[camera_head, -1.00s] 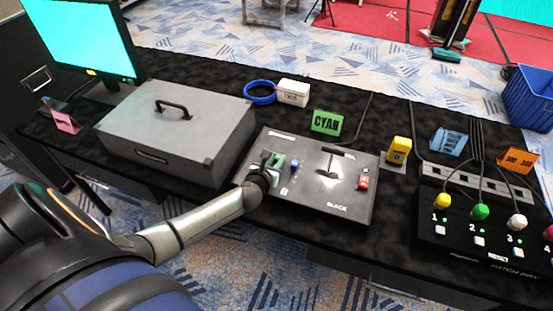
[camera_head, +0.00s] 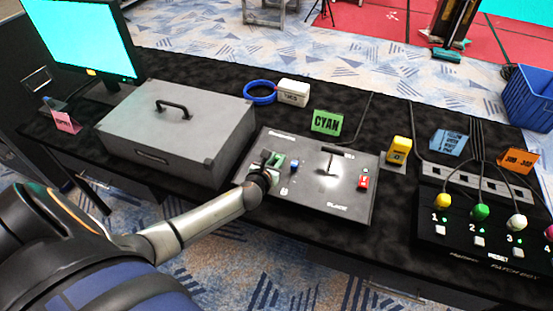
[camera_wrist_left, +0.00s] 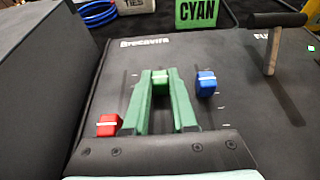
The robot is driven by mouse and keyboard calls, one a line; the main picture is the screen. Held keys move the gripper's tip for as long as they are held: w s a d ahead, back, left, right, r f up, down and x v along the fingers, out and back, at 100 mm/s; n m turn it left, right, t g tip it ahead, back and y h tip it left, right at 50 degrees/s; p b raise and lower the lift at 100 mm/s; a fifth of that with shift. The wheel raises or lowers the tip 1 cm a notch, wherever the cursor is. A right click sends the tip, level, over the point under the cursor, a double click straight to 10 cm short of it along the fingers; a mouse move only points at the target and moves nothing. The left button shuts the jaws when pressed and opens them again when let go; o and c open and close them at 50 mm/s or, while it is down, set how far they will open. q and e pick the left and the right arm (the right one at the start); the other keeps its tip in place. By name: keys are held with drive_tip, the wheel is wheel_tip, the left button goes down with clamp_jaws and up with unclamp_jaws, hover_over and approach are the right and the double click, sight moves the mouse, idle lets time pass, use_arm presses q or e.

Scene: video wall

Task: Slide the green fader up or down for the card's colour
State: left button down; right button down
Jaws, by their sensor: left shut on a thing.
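The green fader (camera_wrist_left: 161,78) is between the fingertips of my left gripper (camera_wrist_left: 161,82), which is shut on it; the long fingers are green too. In the head view, my left gripper (camera_head: 272,163) reaches over the left part of the dark console (camera_head: 315,201). The card (camera_head: 327,121) stands behind the console; it is green with the black word CYAN. It also shows at the top of the left wrist view (camera_wrist_left: 198,12). My right gripper is not in view.
A red fader (camera_wrist_left: 108,125) sits left and lower, and a blue fader (camera_wrist_left: 206,83) sits right of the green one. A black T-shaped lever (camera_head: 330,158) and a red switch (camera_head: 363,181) are farther right. A grey case (camera_head: 178,140) stands close on the left.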

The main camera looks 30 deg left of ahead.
sight(281, 151)
use_arm(q)
drive_tip(key=w, duration=0.2)
drive_tip(key=shift+w+a, duration=0.3)
drive_tip(key=shift+w, duration=0.3)
drive_tip(key=shift+a+r, duration=0.1)
drive_tip(key=shift+r, duration=0.05)
drive_tip(key=c, duration=0.7)
unclamp_jaws()
drive_tip(key=shift+w, duration=0.1)
